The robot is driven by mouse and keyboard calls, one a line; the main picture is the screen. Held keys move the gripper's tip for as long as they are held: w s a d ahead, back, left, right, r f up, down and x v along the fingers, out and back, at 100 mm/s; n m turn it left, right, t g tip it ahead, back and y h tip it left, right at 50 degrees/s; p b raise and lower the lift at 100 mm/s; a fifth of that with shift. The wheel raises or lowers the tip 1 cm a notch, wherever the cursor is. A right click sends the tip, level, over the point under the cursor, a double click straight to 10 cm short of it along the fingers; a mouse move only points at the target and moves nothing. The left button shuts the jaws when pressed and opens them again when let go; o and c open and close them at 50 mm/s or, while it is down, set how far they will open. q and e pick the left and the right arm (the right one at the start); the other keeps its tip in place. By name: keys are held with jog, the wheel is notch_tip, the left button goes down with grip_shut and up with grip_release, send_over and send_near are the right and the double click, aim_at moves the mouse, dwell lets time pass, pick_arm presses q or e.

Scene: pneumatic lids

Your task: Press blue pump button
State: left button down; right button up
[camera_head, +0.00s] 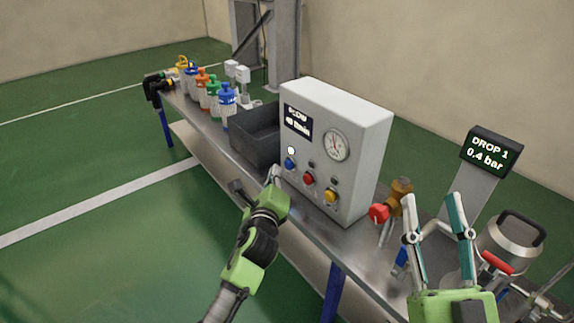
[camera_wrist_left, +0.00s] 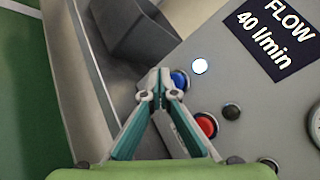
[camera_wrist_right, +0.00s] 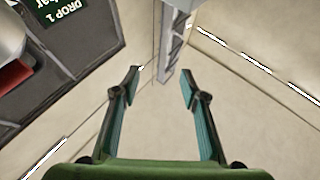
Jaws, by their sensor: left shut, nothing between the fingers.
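The white control box (camera_head: 352,115) stands on the bench with a flow display reading 40 l/min and a dial gauge. Its blue button (camera_head: 290,163) is the leftmost in a row with a red button (camera_head: 309,178) and a yellow button (camera_head: 330,194). My left gripper (camera_head: 275,172) is shut and empty, its tips just below and left of the blue button. In the left wrist view the tips overlap the edge of the blue button (camera_wrist_left: 180,79); I cannot tell whether they touch it. My right gripper (camera_head: 436,198) is open and empty, raised at the right.
A lamp above the blue button (camera_head: 291,151) glows white. A dark bin (camera_head: 256,135) and several coloured-lid bottles (camera_head: 226,97) stand left of the box. A red-handled valve (camera_head: 380,213), a DROP 1 display (camera_head: 490,151) and a metal pot (camera_head: 510,242) are at the right.

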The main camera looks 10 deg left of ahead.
jog(key=f+g, duration=0.1)
jog(key=f, duration=0.1)
jog(key=w+f+g+h+p, duration=0.1)
jog(key=f, duration=0.1)
jog(key=w+f+g, duration=0.1)
jog(key=f+g, duration=0.1)
jog(key=f, duration=0.1)
jog(key=shift+w+d+f, duration=0.1)
jog(key=shift+w+d, duration=0.1)
pick_arm(q)
jog(key=s+a, duration=0.2)
jog(key=shift+s+a+p, duration=0.1)
jog(key=shift+s+p, duration=0.3)
pick_arm(e)
notch_tip(320, 180, down, 2)
jog(key=shift+w+d+f+g+h, duration=0.1)
jog(key=shift+f+g+h, duration=0.1)
jog(key=shift+g+h, duration=0.3)
